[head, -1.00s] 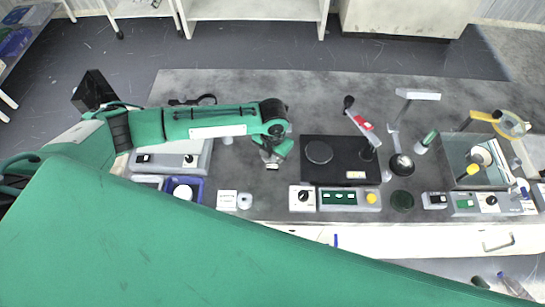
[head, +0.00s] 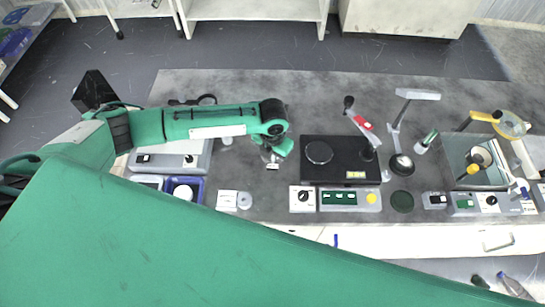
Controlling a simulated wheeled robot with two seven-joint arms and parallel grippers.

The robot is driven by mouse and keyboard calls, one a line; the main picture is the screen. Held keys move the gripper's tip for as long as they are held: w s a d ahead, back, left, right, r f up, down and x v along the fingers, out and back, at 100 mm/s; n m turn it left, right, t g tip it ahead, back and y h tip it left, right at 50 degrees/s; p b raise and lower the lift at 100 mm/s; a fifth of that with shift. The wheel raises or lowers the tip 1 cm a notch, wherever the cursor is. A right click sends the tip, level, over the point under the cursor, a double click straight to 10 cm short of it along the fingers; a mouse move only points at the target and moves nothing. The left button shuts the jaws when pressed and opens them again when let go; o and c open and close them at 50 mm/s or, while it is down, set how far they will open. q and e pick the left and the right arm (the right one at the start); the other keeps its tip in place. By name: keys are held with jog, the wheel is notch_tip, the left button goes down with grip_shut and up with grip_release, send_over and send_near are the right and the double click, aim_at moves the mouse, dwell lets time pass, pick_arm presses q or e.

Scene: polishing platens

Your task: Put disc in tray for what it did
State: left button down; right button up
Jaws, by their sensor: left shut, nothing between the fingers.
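My left gripper (head: 271,165) hangs low over the grey bench, shut and empty, left of a black polishing unit (head: 340,174). A dark round disc (head: 319,152) lies on top of that unit, right of the gripper and apart from it. A blue tray (head: 197,182) stands at the left with a white round piece in it. A pale tray (head: 150,180) is beside it, partly hidden by my green body. A small grey round piece (head: 244,201) sits beside a white card. A dark green disc (head: 402,202) lies at the bench front. My right gripper is not in view.
A grey machine (head: 172,160) stands behind the trays. Control boxes (head: 350,199) line the front of the bench. A lever with a red part (head: 362,123), a lamp arm (head: 417,95) and a glass-sided box (head: 478,172) stand right. The back of the bench is mostly clear.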

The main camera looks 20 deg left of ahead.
aim_at(272, 166)
pick_arm(q)
jog(key=shift+f+b, duration=0.95)
jog(key=shift+f, duration=0.9)
dwell(0.4)
jog(key=shift+r, duration=0.15)
notch_tip(272, 166, up, 6)
jog(key=p, duration=0.6)
dwell(0.5)
